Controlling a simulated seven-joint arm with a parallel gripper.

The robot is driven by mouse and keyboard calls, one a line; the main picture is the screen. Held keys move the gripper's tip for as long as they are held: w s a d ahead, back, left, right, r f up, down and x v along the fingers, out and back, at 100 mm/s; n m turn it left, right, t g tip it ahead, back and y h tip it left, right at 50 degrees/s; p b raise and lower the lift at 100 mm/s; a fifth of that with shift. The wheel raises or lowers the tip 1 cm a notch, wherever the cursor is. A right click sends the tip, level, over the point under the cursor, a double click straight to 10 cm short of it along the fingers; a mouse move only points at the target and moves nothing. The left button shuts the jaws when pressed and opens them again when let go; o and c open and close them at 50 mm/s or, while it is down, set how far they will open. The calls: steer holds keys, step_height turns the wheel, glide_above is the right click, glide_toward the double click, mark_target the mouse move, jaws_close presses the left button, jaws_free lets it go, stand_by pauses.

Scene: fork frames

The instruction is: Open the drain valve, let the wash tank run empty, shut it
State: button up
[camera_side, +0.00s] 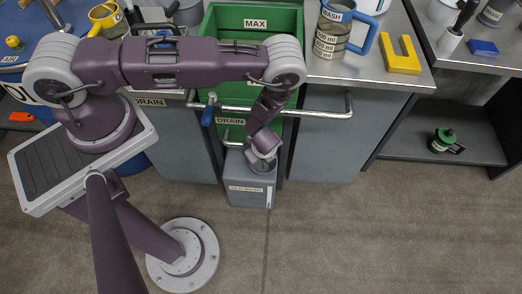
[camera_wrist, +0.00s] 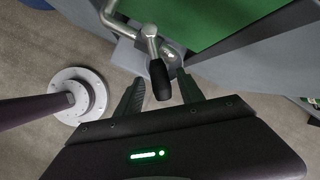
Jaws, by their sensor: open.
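The green wash tank (camera_side: 225,20), marked MAX and DRAIN, stands in the counter gap; its green side also shows in the wrist view (camera_wrist: 215,20). A dark blue lever grip (camera_side: 208,115) hangs at its front left, by a metal bar. In the wrist view a dark grip on a metal fitting (camera_wrist: 158,78) points down between my fingers; I cannot tell whether it is the same lever, or its depth. My gripper (camera_wrist: 161,86) is open, its two fingers apart with nothing visibly clamped. In the side view my gripper's fingers are hidden by my wrist. The tank's contents are mostly hidden.
A grey labelled box (camera_side: 250,192) stands on the floor below my wrist. A metal rail (camera_side: 325,114) crosses the front. A WASH jug (camera_side: 333,35) and a yellow bracket (camera_side: 400,57) rest on the right counter. The floor at the lower right is clear.

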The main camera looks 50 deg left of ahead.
steer(key=shift+c, duration=0.3)
jaws_close()
steer(key=shift+w, duration=0.1)
stand_by(1.0)
